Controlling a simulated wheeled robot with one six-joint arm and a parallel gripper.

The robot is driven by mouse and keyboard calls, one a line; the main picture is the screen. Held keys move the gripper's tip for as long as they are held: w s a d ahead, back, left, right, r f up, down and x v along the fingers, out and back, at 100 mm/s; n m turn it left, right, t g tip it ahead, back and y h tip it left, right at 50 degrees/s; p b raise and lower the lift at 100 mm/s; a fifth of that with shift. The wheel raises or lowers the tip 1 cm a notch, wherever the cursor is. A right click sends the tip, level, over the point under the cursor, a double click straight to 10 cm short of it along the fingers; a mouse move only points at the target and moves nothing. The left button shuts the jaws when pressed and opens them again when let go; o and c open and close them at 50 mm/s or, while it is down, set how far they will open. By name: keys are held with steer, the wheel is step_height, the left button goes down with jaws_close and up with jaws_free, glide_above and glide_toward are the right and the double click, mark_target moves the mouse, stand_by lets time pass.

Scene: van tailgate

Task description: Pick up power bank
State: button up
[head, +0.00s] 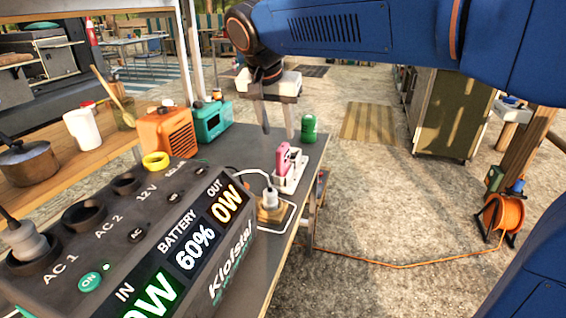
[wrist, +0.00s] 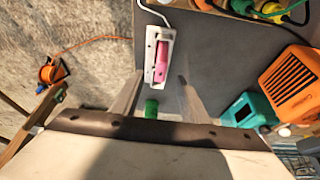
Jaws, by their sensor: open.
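The power bank appears to be the pink block (head: 283,158) standing in a white holder (head: 293,181) near the table's right edge. In the wrist view the pink block (wrist: 161,62) lies in the white holder (wrist: 152,36), just beyond my fingertips. My gripper (head: 278,133) is open and empty, pointing down above the table at the far side of the pink block. In the wrist view the two fingers of my gripper (wrist: 160,78) are spread wide, with the pink block roughly between their lines but apart from them.
A green cylinder (head: 308,128) stands close to my gripper's right finger. Teal (head: 212,121) and orange (head: 168,132) boxes stand to the left. A large grey power station (head: 130,235) fills the near table. A white cable and plug (head: 270,198) lie beside the holder.

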mark_target(282, 148)
steer(key=x, duration=0.7)
steer(key=shift+w, duration=0.1)
steer(key=shift+w+x, duration=0.15)
steer(key=shift+x, duration=1.15)
steer(key=shift+w+x, duration=0.15)
steer(key=shift+x, duration=1.15)
steer(key=shift+a+r, duration=0.1)
steer(key=shift+r, duration=0.05)
jaws_close()
